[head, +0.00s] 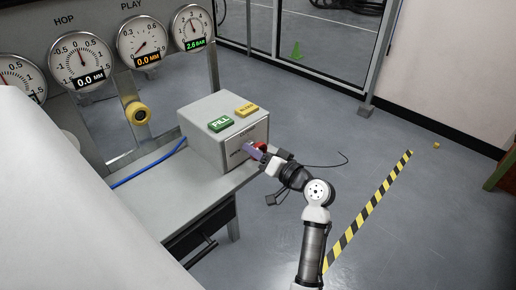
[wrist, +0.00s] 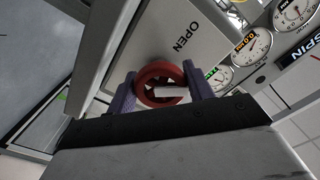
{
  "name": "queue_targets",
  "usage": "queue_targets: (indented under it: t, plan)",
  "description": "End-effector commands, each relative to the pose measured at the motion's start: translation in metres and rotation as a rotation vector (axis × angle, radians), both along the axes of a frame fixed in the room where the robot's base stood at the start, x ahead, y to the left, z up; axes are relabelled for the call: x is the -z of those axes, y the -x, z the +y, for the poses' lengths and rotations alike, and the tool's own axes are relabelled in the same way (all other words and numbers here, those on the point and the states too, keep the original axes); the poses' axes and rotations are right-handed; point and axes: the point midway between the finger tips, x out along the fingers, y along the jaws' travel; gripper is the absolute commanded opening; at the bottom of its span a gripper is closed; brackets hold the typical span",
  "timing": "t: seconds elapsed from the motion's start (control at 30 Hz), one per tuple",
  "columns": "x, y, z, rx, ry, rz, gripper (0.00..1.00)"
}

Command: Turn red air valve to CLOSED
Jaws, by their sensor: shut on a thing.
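The red air valve (wrist: 148,74) is a round red knob on the front face of a grey box (head: 198,148). In the wrist view it sits between the two purple fingers of my gripper (wrist: 160,90), which are shut on it. The word OPEN shows on the panel beside the knob. A pale bar shows across the knob's middle. In the head view my gripper (head: 256,150) reaches the box's front from the right, and only a little red of the valve shows. The CLOSED label cannot be read.
A green FILL button (head: 220,124) and a yellow button (head: 246,109) are on the box top. Several gauges (head: 140,41) stand behind, one reading 2.6 bar. Open floor lies right, with a striped line (head: 370,208).

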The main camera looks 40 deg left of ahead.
Motion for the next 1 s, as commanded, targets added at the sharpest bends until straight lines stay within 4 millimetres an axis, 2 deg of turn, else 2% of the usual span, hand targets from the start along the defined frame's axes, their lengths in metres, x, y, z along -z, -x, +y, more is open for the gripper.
queue_targets:
  t: [0.5,0.7,1.0]
  plan:
    - [-0.0032,0.0005,-0.0007,0.001,-0.034,0.454,0.29]
    - [-0.0030,0.0004,-0.0006,0.002,-0.043,0.566,0.29]
    - [-0.0017,0.0006,-0.0005,0.002,-0.051,0.647,0.29]
